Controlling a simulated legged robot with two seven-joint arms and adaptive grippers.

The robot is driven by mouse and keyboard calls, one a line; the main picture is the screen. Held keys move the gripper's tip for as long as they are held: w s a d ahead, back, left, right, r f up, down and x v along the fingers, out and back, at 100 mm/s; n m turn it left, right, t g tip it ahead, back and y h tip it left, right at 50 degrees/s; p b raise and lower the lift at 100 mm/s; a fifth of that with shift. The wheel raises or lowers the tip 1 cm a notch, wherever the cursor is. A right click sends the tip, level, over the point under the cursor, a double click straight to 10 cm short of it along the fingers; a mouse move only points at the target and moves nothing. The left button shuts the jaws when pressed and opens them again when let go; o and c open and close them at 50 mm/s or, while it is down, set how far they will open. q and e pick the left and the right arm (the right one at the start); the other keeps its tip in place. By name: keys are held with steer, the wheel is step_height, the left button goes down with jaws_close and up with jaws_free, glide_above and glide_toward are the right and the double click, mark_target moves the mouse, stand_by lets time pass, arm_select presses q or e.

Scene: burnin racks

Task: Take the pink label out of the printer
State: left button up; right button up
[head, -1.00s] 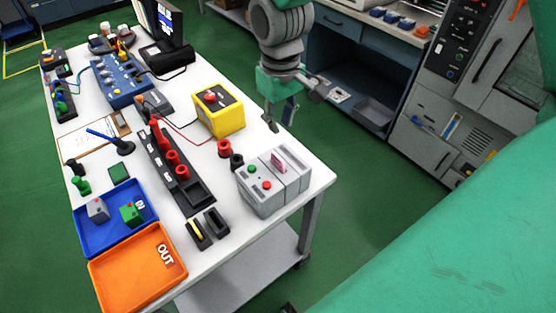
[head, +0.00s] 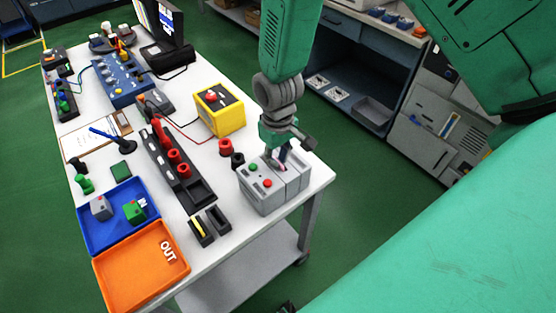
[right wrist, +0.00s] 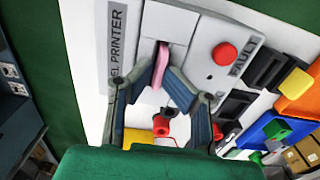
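My right gripper (head: 283,162) points down over the printer's top. In the right wrist view the right gripper (right wrist: 159,76) is open, one finger on each side of the label; I cannot tell whether either finger touches it. In the head view the gripper mostly hides the label. My left gripper is not in view.
A yellow box (head: 219,112) with a red button stands behind the printer. Red and black round parts (head: 226,147) stand close beside it. A black rack (head: 196,190), an orange OUT tray (head: 128,285) and a blue tray (head: 92,240) lie to the left.

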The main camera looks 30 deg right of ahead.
steer(key=shift+w+a+f, duration=0.1)
steer(key=shift+a+f, duration=0.1)
steer(key=shift+f, duration=0.1)
steer(key=shift+d, duration=0.1)
jaws_close()
steer(key=shift+d, duration=0.3)
